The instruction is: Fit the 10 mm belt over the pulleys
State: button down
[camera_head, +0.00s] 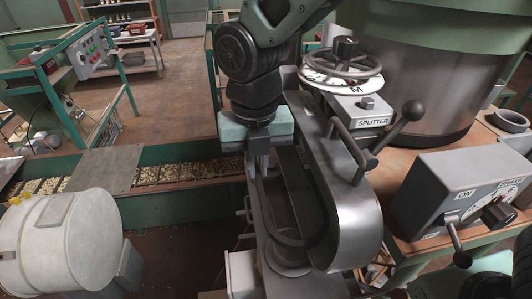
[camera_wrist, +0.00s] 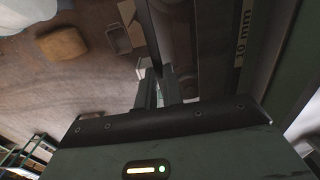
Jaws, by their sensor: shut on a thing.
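My gripper (camera_head: 259,165) points down at the left side of the open grey belt guard (camera_head: 355,235) and is shut on the dark belt (camera_head: 268,215). The belt hangs from the fingers and curves round at the lower end of the guard, near a round grey pulley (camera_head: 288,258). I cannot tell whether it sits in the pulley's groove. In the wrist view, the fingers (camera_wrist: 158,88) are close together on a dark strip of belt (camera_wrist: 157,35). A "10 mm" label (camera_wrist: 243,35) shows at right; what bears it is unclear. My arm hides the guard's far end and any pulley there.
The guard's handle (camera_head: 350,152) and a black-knobbed lever (camera_head: 400,122) rise right of the belt. The SPLITTER box (camera_head: 360,110) and handwheel (camera_head: 340,62) stand behind. A control box (camera_head: 465,190) is at right. A nut-filled trough (camera_head: 190,172) and a pale drum (camera_head: 60,240) lie left.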

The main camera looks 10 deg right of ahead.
jog(key=shift+f+b, duration=2.8)
jog(key=shift+f, duration=1.15)
jog(key=c, duration=1.5)
grip_release()
jog(key=shift+o, duration=0.2)
notch_tip(320, 180, up, 18)
jog(key=b, duration=0.3)
jog(key=shift+f+b, duration=0.25)
jog(key=shift+b, duration=0.15)
